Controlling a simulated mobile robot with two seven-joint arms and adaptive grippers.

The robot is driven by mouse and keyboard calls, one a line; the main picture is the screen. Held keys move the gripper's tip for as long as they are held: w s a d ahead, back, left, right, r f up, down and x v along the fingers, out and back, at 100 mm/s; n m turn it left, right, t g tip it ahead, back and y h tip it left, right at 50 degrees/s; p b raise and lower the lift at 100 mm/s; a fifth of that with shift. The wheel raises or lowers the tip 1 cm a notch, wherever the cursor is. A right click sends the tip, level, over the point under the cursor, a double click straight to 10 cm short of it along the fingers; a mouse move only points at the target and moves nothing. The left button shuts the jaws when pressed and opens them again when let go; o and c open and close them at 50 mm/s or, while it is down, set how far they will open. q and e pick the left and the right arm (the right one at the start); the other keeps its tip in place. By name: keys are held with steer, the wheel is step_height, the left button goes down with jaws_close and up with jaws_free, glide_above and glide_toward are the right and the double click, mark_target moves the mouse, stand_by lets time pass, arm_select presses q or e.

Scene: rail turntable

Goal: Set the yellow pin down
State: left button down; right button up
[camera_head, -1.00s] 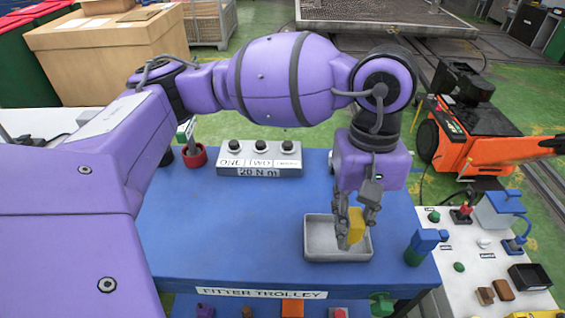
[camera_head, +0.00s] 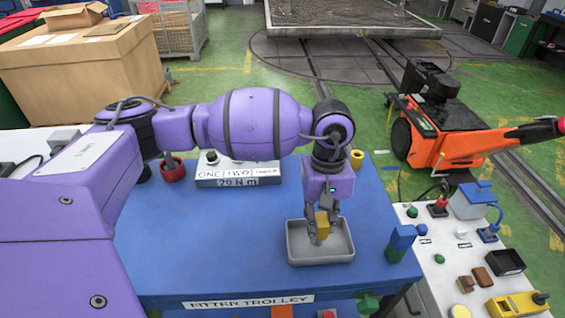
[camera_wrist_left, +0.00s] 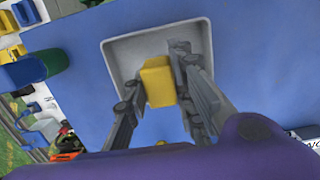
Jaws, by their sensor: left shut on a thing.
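The yellow pin (camera_head: 322,224) is a small yellow block between the fingers of my left gripper (camera_head: 319,230), which is shut on it. The pin is over the middle of a shallow grey tray (camera_head: 345,259) on the blue trolley top. In the left wrist view the yellow pin (camera_wrist_left: 158,82) shows between the fingers of the left gripper (camera_wrist_left: 157,92), in front of the tray (camera_wrist_left: 112,50). I cannot tell whether the pin touches the tray floor. My right gripper is not in view.
A blue and green piece (camera_head: 401,243) stands just right of the tray. A grey box with labels (camera_head: 240,174) and a red cup (camera_head: 173,170) stand behind, with a yellow piece (camera_head: 356,159) behind the arm. The blue top (camera_head: 210,245) left of the tray is clear.

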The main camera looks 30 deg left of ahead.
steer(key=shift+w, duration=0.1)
arm_select(q)
steer(key=c, duration=1.9)
jaws_free()
steer(key=shift+f, duration=0.1)
steer(key=o, duration=0.4)
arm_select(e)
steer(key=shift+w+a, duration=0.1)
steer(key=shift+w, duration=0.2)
arm_select(q)
steer(key=shift+d, duration=0.1)
